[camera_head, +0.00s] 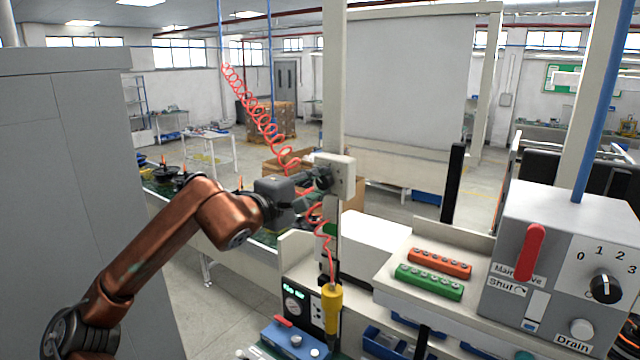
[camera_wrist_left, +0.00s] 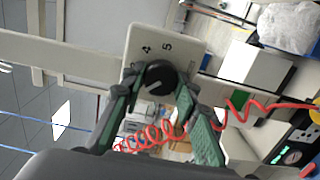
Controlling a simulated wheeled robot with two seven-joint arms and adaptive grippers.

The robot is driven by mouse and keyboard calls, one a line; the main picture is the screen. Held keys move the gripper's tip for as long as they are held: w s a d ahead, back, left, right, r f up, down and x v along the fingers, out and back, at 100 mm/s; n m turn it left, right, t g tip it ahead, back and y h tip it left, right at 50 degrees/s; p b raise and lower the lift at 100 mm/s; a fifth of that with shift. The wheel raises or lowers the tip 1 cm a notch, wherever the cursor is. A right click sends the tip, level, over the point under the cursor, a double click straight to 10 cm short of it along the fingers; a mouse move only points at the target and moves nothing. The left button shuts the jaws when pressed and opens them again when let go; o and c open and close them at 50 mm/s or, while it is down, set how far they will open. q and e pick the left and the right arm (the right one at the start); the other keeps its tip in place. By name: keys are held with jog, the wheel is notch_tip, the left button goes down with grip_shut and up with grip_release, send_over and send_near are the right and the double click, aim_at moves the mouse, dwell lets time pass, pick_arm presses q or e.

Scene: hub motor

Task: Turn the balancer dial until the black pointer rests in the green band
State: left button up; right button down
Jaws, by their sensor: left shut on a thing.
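The balancer dial is a round black knob (camera_wrist_left: 160,77) on a pale box (camera_head: 344,177) fixed to an upright post. Its face carries numerals near the knob in the left wrist view; I read a 4 and a 5. My left gripper (camera_head: 324,179) reaches the box from the left. In the left wrist view its fingers lie on both sides of the knob, shut on it. A green patch (camera_wrist_left: 240,98) shows below the box on the post. I cannot make out the black pointer or whether it lies in a green band. My right gripper is not in view.
A red coiled hose (camera_head: 250,105) hangs close by my left gripper. A yellow tool (camera_head: 332,308) hangs below the box. A grey panel (camera_head: 545,250) with a red lever (camera_head: 530,255) and a black numbered knob (camera_head: 605,288) stands right. Orange (camera_head: 440,262) and green (camera_head: 430,281) strips lie between.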

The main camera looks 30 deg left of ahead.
pick_arm(q)
jog(key=shift+f, duration=0.1)
jog(key=o, duration=1.1)
jog(key=shift+o, duration=0.2)
jog(key=shift+s, duration=0.1)
jog(key=shift+s+a, duration=0.15)
jog(key=shift+s, duration=0.05)
jog(key=shift+s+a, duration=0.15)
jog(key=shift+s, duration=0.95)
jog(key=shift+s+a, duration=0.15)
jog(key=shift+s, duration=0.9)
send_near(320, 183)
jog(key=s, duration=0.2)
jog(key=shift+s, duration=0.3)
